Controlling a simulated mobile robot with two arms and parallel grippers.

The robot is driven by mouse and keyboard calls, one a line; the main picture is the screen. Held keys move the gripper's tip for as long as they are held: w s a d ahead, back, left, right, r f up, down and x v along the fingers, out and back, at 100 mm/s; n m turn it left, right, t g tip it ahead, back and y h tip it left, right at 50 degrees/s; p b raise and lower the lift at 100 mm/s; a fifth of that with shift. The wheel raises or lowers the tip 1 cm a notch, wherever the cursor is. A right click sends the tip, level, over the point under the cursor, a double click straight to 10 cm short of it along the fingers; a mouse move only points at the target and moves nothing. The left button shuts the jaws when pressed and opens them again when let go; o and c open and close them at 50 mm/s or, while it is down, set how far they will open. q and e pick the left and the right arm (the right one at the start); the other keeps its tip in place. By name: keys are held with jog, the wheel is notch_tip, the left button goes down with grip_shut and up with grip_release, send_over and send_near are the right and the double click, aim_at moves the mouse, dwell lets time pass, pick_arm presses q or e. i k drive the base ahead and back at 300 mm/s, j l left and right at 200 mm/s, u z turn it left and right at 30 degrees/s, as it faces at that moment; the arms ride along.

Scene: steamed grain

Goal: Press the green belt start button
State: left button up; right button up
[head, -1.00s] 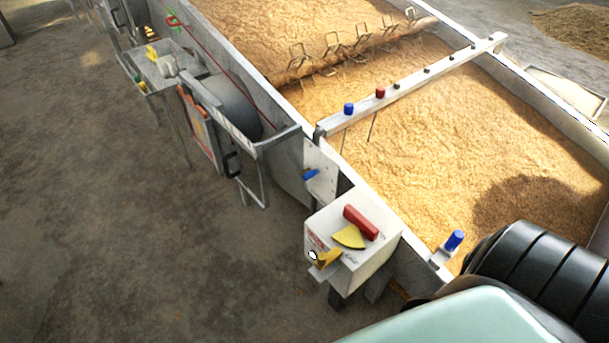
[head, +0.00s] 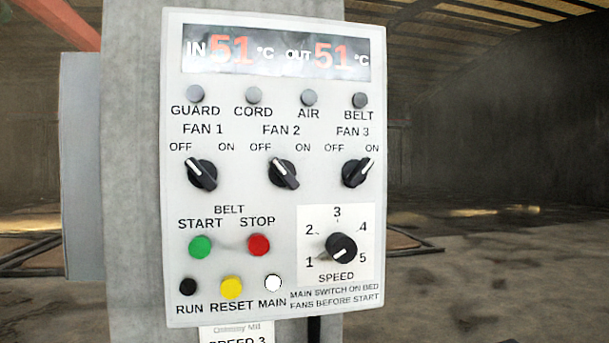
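The green belt START button (head: 200,247) is on the lower left of a white control panel (head: 178,210) in the head view. The red STOP button (head: 259,245) is to its right. Below are a dark RUN lamp (head: 187,287), a yellow RESET button (head: 232,288) and a white MAIN lamp (head: 272,283). The FAN 1 knob (head: 201,173) and FAN 2 knob (head: 283,173) seem to point to OFF; the FAN 3 knob (head: 357,172) points towards ON. Nothing covers the buttons. Neither gripper is in view.
The SPEED knob (head: 341,247) seems to point towards the lower left, near 1. The display (head: 277,53) reads IN 51 and OUT 51. The lamps GUARD, CORD, AIR and BELT are grey. The panel is on a grey post (head: 130,200); open floor lies to the right.

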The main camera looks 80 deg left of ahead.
aim_at(200, 246)
jog(key=k+u, duration=0.1)
jog(key=u, duration=2.35)
